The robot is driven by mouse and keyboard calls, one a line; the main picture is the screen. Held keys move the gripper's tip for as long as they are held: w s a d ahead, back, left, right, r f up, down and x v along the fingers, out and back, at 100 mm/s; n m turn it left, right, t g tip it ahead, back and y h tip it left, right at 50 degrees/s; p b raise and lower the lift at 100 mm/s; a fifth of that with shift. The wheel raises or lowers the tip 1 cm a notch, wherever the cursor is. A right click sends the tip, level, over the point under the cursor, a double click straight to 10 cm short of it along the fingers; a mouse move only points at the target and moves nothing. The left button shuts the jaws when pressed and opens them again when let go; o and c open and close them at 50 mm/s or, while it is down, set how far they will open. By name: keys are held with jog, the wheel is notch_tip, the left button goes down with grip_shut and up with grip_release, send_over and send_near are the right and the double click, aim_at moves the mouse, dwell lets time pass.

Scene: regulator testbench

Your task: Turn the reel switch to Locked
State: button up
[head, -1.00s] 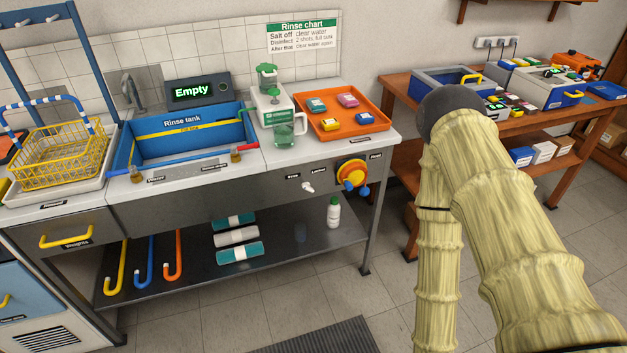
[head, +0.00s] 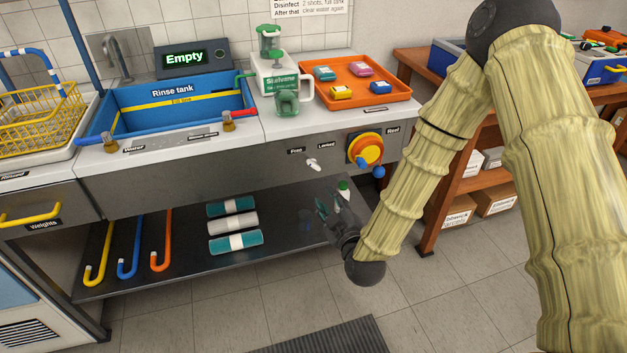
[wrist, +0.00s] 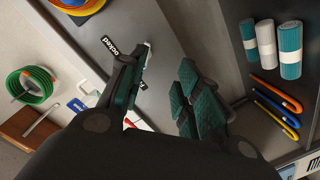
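The reel switch (head: 313,164) is a small white lever on the grey front panel under the counter. The label Free (head: 296,151) is above it to the left and Locked (head: 327,146) above it to the right; which one it points at is too small to tell. My gripper (head: 333,208) is below and slightly right of the switch, apart from it. In the wrist view my gripper (wrist: 165,82) is open and empty, its dark green pads spread. The Locked label (wrist: 110,46) shows beyond one finger, which hides most of the switch.
The yellow-orange reel (head: 367,150) with a blue crank knob (head: 379,172) sticks out right of the switch. Rolled towels (head: 232,225) lie left on that shelf.

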aim_at(313, 166)
jog(key=shift+n+t, duration=0.3)
jog(key=shift+t, duration=0.3)
jog(key=x, duration=0.4)
jog(key=r+x, duration=0.1)
jog(key=x, duration=0.3)
jog(key=r+x, duration=0.1)
jog(key=x, duration=0.3)
jog(key=shift+a+r, duration=0.2)
jog(key=shift+a, duration=0.1)
grip_shut()
